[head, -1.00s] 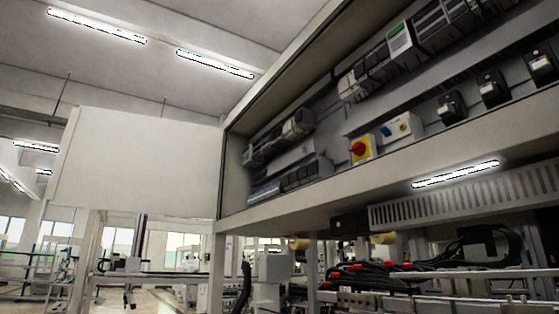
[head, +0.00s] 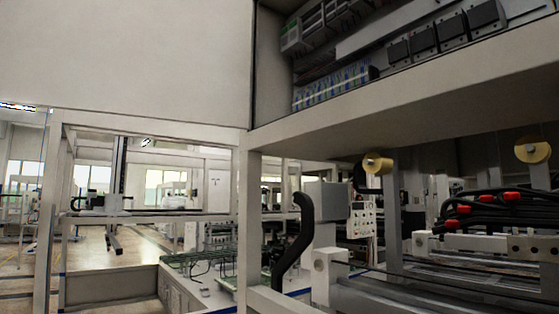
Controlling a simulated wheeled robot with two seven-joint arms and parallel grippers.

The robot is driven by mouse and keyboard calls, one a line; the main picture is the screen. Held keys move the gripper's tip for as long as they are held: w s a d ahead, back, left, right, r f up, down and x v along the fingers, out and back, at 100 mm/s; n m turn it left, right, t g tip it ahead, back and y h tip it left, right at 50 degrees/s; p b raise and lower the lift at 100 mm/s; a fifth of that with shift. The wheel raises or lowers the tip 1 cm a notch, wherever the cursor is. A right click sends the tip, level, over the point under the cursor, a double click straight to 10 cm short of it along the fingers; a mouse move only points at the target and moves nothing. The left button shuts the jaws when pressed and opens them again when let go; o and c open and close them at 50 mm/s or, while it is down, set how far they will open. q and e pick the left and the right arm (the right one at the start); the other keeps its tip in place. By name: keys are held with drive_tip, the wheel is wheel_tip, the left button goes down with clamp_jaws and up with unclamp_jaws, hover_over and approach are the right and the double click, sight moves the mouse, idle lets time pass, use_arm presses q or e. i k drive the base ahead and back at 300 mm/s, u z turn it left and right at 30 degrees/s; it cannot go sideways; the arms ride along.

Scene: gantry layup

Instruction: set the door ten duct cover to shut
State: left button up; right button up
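A large pale cabinet door (head: 125,60) hangs open at the upper left. It meets the cabinet's frame post near the middle of the picture. The open cabinet (head: 400,105) at the upper right shows rows of dark electrical modules and a terminal strip. I cannot tell which part is the door ten duct cover; no label for it is readable. Neither of my grippers shows in the head view.
Below the cabinet are black cables with red connectors (head: 490,203), yellow rolls (head: 377,164) and metal rails. A black curved hose (head: 293,240) stands beside a grey box (head: 327,200).

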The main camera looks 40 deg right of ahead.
sight(417, 12)
drive_tip(key=i, duration=2.15)
drive_tip(key=z, duration=3.65)
